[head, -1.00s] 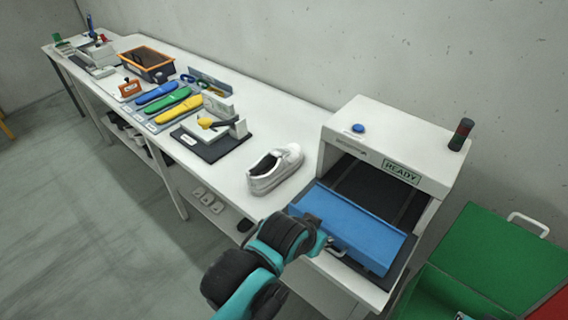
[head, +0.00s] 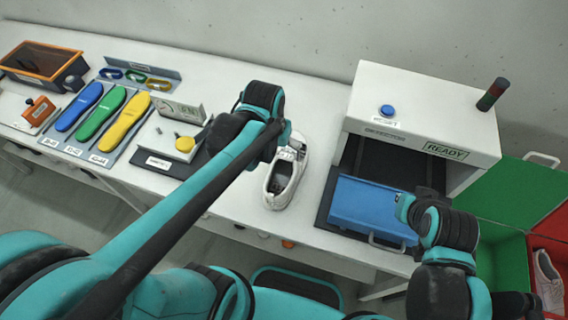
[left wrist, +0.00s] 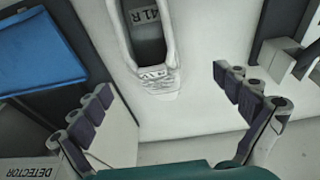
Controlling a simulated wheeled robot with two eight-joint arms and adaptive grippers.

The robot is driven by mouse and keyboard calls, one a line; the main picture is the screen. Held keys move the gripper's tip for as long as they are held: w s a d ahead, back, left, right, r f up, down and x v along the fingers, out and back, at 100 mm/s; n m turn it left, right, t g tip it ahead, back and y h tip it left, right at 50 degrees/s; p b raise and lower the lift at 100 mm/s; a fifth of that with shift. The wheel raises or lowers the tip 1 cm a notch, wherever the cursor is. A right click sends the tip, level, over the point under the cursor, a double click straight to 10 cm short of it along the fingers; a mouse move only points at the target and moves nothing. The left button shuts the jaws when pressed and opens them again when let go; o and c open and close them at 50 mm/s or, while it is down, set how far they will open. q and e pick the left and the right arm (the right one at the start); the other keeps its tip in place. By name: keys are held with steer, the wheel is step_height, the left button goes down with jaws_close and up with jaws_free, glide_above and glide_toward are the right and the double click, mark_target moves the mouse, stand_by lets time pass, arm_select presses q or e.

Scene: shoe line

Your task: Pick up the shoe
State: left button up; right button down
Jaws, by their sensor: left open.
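The detector (head: 420,125) with a READY sign has a blue tray (head: 365,205) at its mouth. Insoles (head: 100,113) and a dark fixture (head: 165,160) stand left of the shoe. A red bin (head: 547,245) at right holds another white shoe (head: 548,282).

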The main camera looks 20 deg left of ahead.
mark_target(286, 155)
arm_select(q)
steer(key=w+f+g, duration=0.1)
steer(key=w+d+f+g+p, duration=0.1)
steer(key=w, duration=0.1)
steer(key=shift+w+d+f, duration=0.15)
steer(key=shift+f, duration=0.05)
steer(key=shift+d+f+g, duration=0.2)
steer(key=shift+f+g, duration=0.05)
steer(key=shift+g, duration=0.05)
step_height(286, 155, down, 3)
steer(key=shift+w+a+r+b, duration=0.1)
steer(key=shift+w+a+b, duration=0.05)
steer(key=shift+b, duration=0.35)
step_height(286, 155, down, 5)
steer(key=shift+w+f+b, duration=0.15)
steer(key=shift+f+b, duration=0.05)
steer(key=shift+b, duration=0.85)
steer(key=shift+r, duration=0.1)
steer(key=shift+c, duration=0.6)
steer(key=c, duration=1.3)
